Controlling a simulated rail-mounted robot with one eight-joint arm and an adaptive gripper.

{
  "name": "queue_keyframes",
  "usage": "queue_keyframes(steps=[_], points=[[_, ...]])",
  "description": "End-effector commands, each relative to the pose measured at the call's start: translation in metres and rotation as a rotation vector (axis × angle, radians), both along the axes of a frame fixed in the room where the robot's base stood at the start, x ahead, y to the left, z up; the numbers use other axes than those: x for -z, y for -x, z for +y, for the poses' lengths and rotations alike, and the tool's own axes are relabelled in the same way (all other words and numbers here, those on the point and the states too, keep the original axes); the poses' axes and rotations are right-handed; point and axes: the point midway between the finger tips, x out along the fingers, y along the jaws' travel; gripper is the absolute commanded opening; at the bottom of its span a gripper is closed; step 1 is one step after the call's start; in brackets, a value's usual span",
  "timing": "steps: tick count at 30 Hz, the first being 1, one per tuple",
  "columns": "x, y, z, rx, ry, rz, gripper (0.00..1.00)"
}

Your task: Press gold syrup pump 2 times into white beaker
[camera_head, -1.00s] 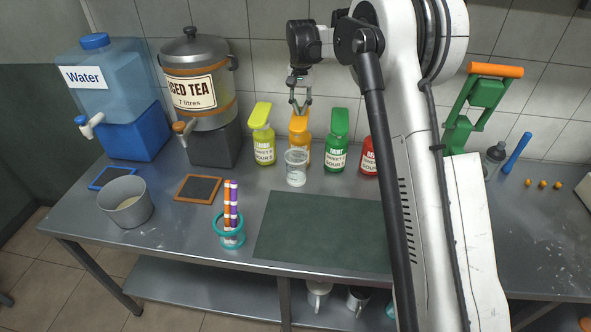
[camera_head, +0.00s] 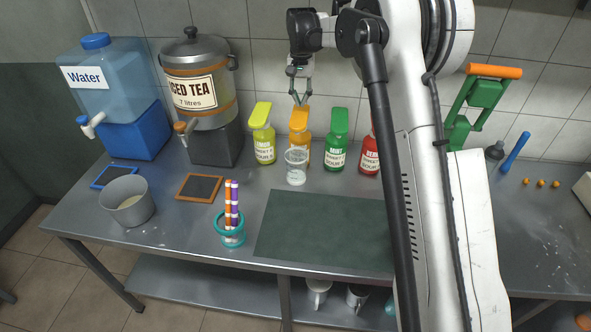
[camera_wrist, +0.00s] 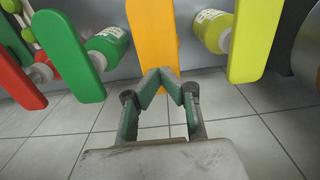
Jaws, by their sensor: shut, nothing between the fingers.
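The gold syrup bottle (camera_head: 306,150) stands on the table in the row of pump bottles, with its orange pump head (camera_head: 299,122) on top. The pale, see-through beaker (camera_head: 296,168) stands upright directly in front of it and hides part of its body. My gripper (camera_head: 301,104) is shut and empty, pointing down, with its fingertips at the top of the gold pump head. In the wrist view the shut fingertips (camera_wrist: 160,72) overlap the lower end of the orange pump head (camera_wrist: 152,35); I cannot tell whether they touch.
A yellow-green bottle (camera_head: 264,148) stands left of the gold one; green (camera_head: 336,155) and red (camera_head: 368,160) bottles stand right. A dark mat (camera_head: 325,230), a teal-ringed holder with striped sticks (camera_head: 231,232) and a grey pot (camera_head: 128,205) sit nearer the front.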

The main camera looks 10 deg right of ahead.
Motion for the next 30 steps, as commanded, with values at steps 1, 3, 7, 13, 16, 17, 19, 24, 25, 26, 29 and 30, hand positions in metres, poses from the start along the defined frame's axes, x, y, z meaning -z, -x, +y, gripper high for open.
queue_keyframes(steps=[1,3,7,13,16,17,19,24,25,26,29,30], points=[[0.0,0.0,0.0,0.0,0.0,0.0,0.0],[0.0,0.0,0.0,0.0,0.0,0.0,0.0],[0.0,0.0,0.0,0.0,0.0,0.0,0.0],[0.004,0.0,0.0,0.0,0.0,0.0,0.0],[0.007,0.0,0.0,0.0,0.0,0.0,0.0],[0.008,0.0,0.0,0.0,0.0,0.0,0.0],[0.01,0.0,0.0,0.0,0.0,0.0,0.0],[0.015,0.0,0.0,0.0,0.0,0.0,0.0],[0.016,0.0,0.0,0.0,0.0,0.0,0.0],[0.017,0.0,0.0,0.0,0.0,0.0,0.0],[0.02,0.0,0.0,0.0,0.0,0.0,0.0],[0.021,0.0,0.0,0.0,0.0,0.0,0.0]])
